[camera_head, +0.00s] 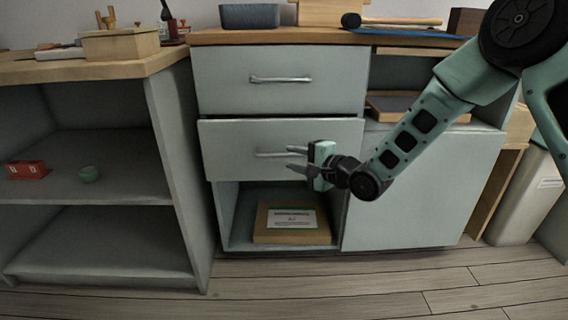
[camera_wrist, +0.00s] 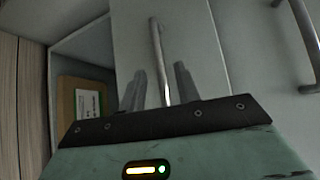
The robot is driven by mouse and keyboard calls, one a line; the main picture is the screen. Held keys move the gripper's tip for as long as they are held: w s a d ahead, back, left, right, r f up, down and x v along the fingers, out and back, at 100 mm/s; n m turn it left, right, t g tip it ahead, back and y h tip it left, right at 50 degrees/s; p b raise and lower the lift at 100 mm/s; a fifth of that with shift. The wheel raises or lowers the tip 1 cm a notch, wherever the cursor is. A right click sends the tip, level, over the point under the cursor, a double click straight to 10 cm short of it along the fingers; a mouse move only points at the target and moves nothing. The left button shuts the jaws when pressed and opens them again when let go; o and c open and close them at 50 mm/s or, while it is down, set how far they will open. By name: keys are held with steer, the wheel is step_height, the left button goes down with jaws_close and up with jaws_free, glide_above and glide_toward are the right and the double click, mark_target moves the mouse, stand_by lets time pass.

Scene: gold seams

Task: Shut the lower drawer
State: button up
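The lower drawer (camera_head: 230,150) is a grey front with a bar handle (camera_head: 268,154), below a similar upper drawer (camera_head: 230,80). The lower drawer's front appears to stand slightly out from the cabinet. My gripper (camera_head: 296,159) is in front of the right part of this drawer, with its fingers pointing left towards the handle. In the wrist view the handle (camera_wrist: 158,62) runs up from between the two open fingers (camera_wrist: 160,88). The fingers are apart with a gap between them. Whether they touch the handle or the drawer front I cannot tell.
Below the drawer is an open compartment with a labelled box (camera_head: 292,238). A grey door (camera_head: 440,190) is to the right. The wooden floor (camera_head: 380,285) in front is clear.

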mark_target(286, 156)
steer(key=shift+b+x, duration=0.6)
steer(key=shift+x, duration=1.45)
steer(key=shift+c, duration=0.2)
jaws_close()
steer(key=shift+w+r+p, duration=0.1)
steer(key=shift+w+p, duration=1.2)
steer(key=shift+w, duration=0.7)
steer(key=shift+o, duration=0.2)
jaws_free()
steer(key=shift+d+r, duration=0.1)
